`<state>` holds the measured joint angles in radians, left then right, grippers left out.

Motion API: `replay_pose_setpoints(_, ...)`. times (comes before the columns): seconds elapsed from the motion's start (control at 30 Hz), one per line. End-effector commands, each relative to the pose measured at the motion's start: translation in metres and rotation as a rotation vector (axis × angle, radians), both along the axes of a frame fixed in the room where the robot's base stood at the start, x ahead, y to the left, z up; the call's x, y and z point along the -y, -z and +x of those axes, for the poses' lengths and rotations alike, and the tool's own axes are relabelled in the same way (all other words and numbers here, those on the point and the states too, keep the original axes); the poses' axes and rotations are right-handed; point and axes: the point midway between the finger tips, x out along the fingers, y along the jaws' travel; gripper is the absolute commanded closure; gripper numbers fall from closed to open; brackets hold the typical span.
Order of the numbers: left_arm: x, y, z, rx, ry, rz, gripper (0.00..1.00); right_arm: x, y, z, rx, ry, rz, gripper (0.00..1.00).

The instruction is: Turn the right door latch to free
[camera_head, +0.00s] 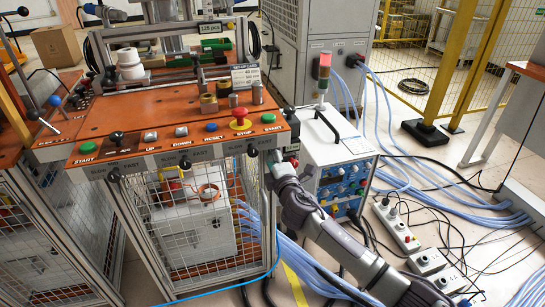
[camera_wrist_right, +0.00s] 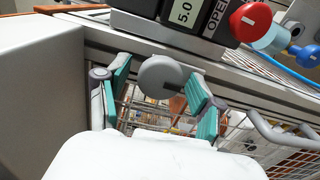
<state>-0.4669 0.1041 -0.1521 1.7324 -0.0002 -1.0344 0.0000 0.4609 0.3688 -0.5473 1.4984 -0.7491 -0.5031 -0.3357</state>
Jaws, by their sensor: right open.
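My right gripper (camera_head: 272,168) is at the right front corner of the orange-topped workstation (camera_head: 135,110), just below its front edge. In the right wrist view, the right gripper (camera_wrist_right: 160,88) is open, with teal pads on both fingers. A grey round latch knob (camera_wrist_right: 163,76) shows between and slightly beyond the pads, with visible gaps on both sides. The pads do not look closed on it. In the head view the arm and gripper crowd this corner, and I cannot make out the knob clearly. The mesh door (camera_head: 205,235) below looks closed. My left gripper is not in view.
A dark box marked OPEN with a red knob (camera_wrist_right: 249,22) sits just above the gripper. A grey curved handle (camera_wrist_right: 275,133) is at its right. Power strips (camera_head: 397,226) and cables lie on the floor.

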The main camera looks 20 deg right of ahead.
Motion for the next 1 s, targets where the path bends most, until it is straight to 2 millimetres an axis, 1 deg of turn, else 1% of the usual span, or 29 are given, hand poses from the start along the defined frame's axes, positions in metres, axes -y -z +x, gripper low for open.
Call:
replay_pose_setpoints(0.07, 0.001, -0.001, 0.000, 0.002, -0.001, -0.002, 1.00, 0.000, 0.000, -0.001, 0.000, 0.000, 0.000, 0.34)
replay_pose_setpoints(0.17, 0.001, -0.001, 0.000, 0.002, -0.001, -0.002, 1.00, 0.000, 0.000, -0.009, 0.000, 0.000, 0.001, 0.34)
replay_pose_setpoints(0.27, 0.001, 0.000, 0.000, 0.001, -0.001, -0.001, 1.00, 0.000, 0.001, -0.025, -0.001, -0.001, 0.001, 0.34)
replay_pose_setpoints(0.5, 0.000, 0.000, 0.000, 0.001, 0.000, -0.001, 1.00, 0.000, 0.001, -0.078, -0.002, -0.001, 0.001, 0.34)
replay_pose_setpoints(0.6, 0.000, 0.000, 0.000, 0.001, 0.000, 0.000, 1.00, 0.000, 0.001, -0.096, -0.002, -0.002, 0.001, 0.34)
replay_pose_setpoints(0.7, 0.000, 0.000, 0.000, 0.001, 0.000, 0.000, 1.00, 0.000, 0.001, -0.109, -0.001, -0.001, 0.000, 0.34)
replay_pose_setpoints(0.83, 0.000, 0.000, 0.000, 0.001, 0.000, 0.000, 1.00, 0.000, 0.000, -0.118, -0.001, 0.001, 0.000, 0.34)
replay_pose_setpoints(1.0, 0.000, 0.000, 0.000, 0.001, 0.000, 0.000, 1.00, 0.000, 0.000, -0.120, 0.000, 0.001, -0.001, 0.34)
